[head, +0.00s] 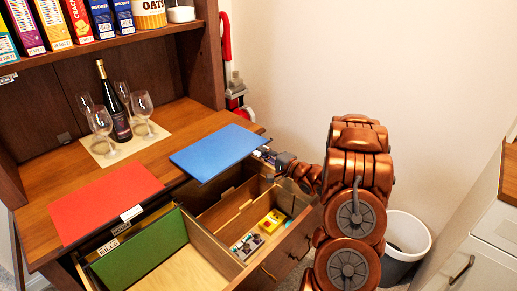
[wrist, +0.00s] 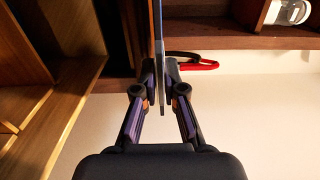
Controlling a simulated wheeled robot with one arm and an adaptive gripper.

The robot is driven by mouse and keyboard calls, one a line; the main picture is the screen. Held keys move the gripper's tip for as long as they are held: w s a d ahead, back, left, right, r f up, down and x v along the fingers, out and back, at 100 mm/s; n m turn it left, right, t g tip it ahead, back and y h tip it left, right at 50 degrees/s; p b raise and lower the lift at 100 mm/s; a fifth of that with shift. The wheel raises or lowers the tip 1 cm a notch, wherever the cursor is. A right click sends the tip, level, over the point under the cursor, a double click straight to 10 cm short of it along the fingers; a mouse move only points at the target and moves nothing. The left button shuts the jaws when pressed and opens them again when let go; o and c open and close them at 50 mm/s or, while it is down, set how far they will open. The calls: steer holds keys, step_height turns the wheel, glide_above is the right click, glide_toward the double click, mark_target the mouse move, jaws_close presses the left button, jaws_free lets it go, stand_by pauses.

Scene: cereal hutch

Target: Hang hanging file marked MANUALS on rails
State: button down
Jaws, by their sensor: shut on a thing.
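A blue hanging file (head: 215,152) is held near its right edge by my gripper (head: 270,157), flat-looking and above the open drawer (head: 187,268) in the head view. In the wrist view the file is a thin upright edge (wrist: 159,35) between the closed fingers (wrist: 159,82). No MANUALS marking is readable on it. A red file (head: 105,200) lies on the desk top with a white tab (head: 131,213) too small to read. A green file (head: 142,250) hangs in the drawer's left part, by a BILLS label (head: 108,247). The rails are partly hidden.
A bottle (head: 112,105) and several glasses stand on a mat (head: 105,158) on the desk (head: 180,112). Small items (head: 270,221) lie in the drawer's right compartments. A white bin (head: 408,235) stands on the floor right of my arm.

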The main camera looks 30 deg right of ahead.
steer(key=p+v, duration=0.4)
steer(key=v, duration=1)
steer(key=shift+s+p, duration=0.35)
steer(key=shift+d, duration=0.1)
stand_by(1.1)
